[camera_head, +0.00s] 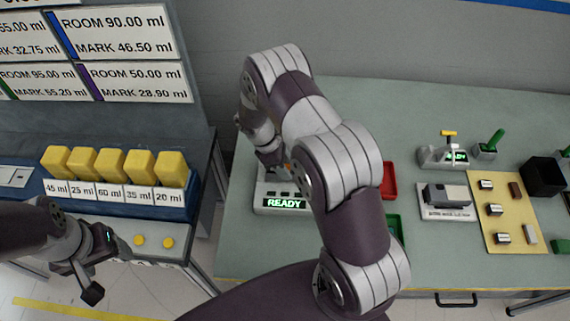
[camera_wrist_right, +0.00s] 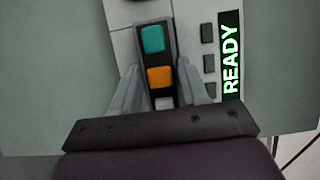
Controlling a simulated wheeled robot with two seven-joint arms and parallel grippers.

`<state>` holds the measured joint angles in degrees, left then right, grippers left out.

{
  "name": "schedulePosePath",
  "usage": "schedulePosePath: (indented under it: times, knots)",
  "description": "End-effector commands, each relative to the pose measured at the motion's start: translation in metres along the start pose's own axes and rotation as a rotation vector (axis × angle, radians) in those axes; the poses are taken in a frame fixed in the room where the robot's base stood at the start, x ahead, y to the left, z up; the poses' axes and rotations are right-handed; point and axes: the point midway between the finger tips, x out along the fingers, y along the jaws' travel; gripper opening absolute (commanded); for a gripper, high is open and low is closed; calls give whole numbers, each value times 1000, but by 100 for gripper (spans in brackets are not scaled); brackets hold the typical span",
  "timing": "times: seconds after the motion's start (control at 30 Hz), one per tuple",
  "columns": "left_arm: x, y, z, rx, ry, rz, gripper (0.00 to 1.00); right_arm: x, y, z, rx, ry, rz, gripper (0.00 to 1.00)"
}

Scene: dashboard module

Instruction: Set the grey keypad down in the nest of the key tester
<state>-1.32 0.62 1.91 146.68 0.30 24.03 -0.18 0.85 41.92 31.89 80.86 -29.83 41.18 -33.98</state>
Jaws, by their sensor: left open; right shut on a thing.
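The key tester (camera_head: 285,205) is a pale box on the green table, left of my right arm, with a lit READY display. In the right wrist view the tester (camera_wrist_right: 193,20) lies under the gripper, its display on the right. My right gripper (camera_wrist_right: 155,90) is shut on the dark grey keypad (camera_wrist_right: 157,55), which shows teal, orange and whitish keys. The keypad is over or in the tester's nest; whether it touches the bottom I cannot tell. In the head view my arm mostly hides the right gripper (camera_head: 275,165). My left gripper (camera_head: 106,268) is open and empty at the lower left.
A red tray (camera_head: 389,180) and a green tray (camera_head: 394,228) are partly hidden behind my right arm. A grey device (camera_head: 447,200) and a yellow mat (camera_head: 512,240) with small parts are on the right. Yellow blocks (camera_head: 112,163) stand on the left bench.

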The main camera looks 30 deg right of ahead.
Motion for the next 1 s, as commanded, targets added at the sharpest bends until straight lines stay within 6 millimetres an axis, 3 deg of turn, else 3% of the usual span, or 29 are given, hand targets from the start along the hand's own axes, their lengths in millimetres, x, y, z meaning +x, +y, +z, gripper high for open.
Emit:
schedulePosePath:
  times: [0.7, 0.73, 0.77, 0.8, 1.0]
  knots:
    - [14, 0, 2, 0, 0, 0, 70, 18, 0, -7, 0, 0, 0, 10]
    - [13, 0, 2, 0, 0, 0, 70, 16, 0, -7, 0, 0, 0, 54]
    - [13, 0, 2, 0, 0, 0, 70, 16, 0, -7, 0, 0, 0, 64]
    - [13, 0, 2, 0, 0, 0, 70, 16, 0, -7, 0, 0, 0, 69]
    - [13, 0, 2, 0, 0, 0, 70, 16, 0, -7, 0, 0, 0, 69]
